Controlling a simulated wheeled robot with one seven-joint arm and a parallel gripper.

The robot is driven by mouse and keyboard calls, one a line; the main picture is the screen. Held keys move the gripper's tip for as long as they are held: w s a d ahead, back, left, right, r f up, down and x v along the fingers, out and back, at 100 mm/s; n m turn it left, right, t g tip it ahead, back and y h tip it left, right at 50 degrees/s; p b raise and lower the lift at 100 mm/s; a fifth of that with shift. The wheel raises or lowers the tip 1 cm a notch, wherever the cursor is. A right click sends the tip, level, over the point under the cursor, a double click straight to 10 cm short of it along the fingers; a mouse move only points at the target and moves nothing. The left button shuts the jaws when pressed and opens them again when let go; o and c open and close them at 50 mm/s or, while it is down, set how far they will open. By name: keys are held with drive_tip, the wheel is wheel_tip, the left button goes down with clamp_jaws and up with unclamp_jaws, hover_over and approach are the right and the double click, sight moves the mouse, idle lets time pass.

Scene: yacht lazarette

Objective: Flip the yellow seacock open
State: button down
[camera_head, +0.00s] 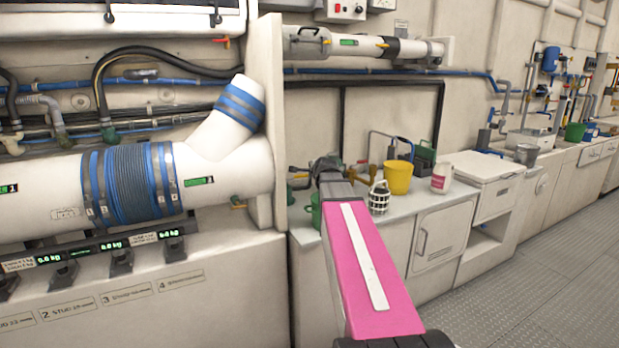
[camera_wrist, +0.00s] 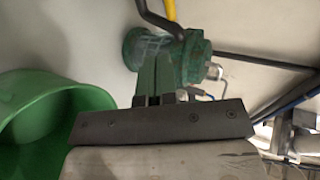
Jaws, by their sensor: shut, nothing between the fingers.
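The seacock (camera_wrist: 192,55) has a green body and shows in the wrist view just beyond my gripper (camera_wrist: 157,62). A yellow lever (camera_wrist: 171,9) with a dark part beside it rises from near its top and runs out of the upper edge. My gripper's fingers are shut with nothing between them, and overlap the lower left of the green body in the picture. I cannot tell whether they touch it. In the head view my gripper (camera_head: 325,165) is over the counter at the wall, and my arm hides much of the fitting; a bit of yellow shows to its left.
A green bucket (camera_wrist: 45,120) stands close left of my gripper in the wrist view. In the head view a yellow bucket (camera_head: 398,178) and a lantern (camera_head: 379,198) stand to the right on the counter (camera_head: 450,202). A white panel edge (camera_head: 265,120) rises to the left. Dark hoses run at right in the wrist view.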

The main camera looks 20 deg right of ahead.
sight(306, 175)
drive_tip(key=r+x, duration=0.1)
drive_tip(key=x, duration=1.2)
drive_tip(key=shift+w+f, duration=0.2)
drive_tip(key=shift+w, duration=0.3)
drive_tip(key=shift+w+d, duration=0.1)
drive_tip(key=shift+w+d, duration=0.25)
drive_tip(key=shift+w, duration=0.7)
drive_tip(key=shift+s, duration=0.1)
